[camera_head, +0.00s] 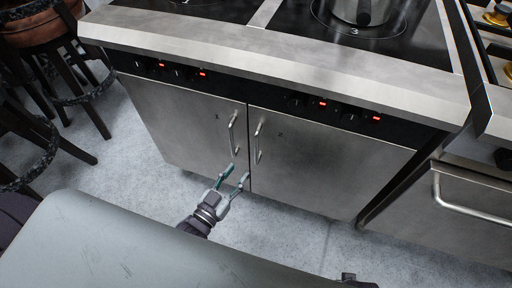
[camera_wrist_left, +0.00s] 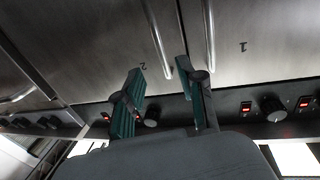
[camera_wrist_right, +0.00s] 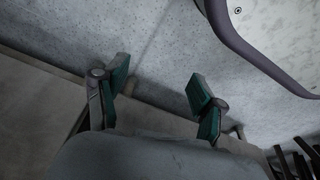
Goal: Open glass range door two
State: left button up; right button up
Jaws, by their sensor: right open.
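Range door two (camera_head: 325,165) is the right steel door of the cabinet, marked 2, and it is closed. Its upright bar handle (camera_head: 258,143) is near its left edge; in the left wrist view this handle (camera_wrist_left: 157,40) shows beyond my fingers. Door one (camera_head: 190,125), marked 1, is closed beside it, with its own handle (camera_head: 232,133). My left gripper (camera_head: 232,177) is open and empty, in front of the doors and below the handles in the head view, apart from both. My right gripper (camera_wrist_right: 160,78) is open and empty, with grey floor beyond it.
A cooktop (camera_head: 340,35) with a pot (camera_head: 362,10) tops the cabinet, above a black knob strip (camera_head: 260,97). Another range with a bar handle (camera_head: 470,205) stands at right. Dark stools (camera_head: 65,75) stand at left. Grey floor (camera_head: 120,160) lies before the doors.

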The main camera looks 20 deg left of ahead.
aim_at(255, 149)
pick_arm(q)
jog(key=b+x, duration=0.1)
jog(key=x, duration=0.9)
jog(key=shift+f, duration=0.1)
jog(key=shift+w+d, duration=0.2)
jog(key=shift+w, duration=0.35)
pick_arm(e)
jog(key=shift+w+a+r, duration=0.1)
jog(key=shift+w+r, duration=0.2)
jog(key=shift+r, duration=0.4)
jog(key=shift+w+r, duration=0.3)
jog(key=shift+r, duration=0.35)
jog(key=shift+w+a+r, duration=0.1)
jog(key=shift+w+r, duration=0.2)
jog(key=shift+r, duration=0.4)
pick_arm(q)
grip_shut()
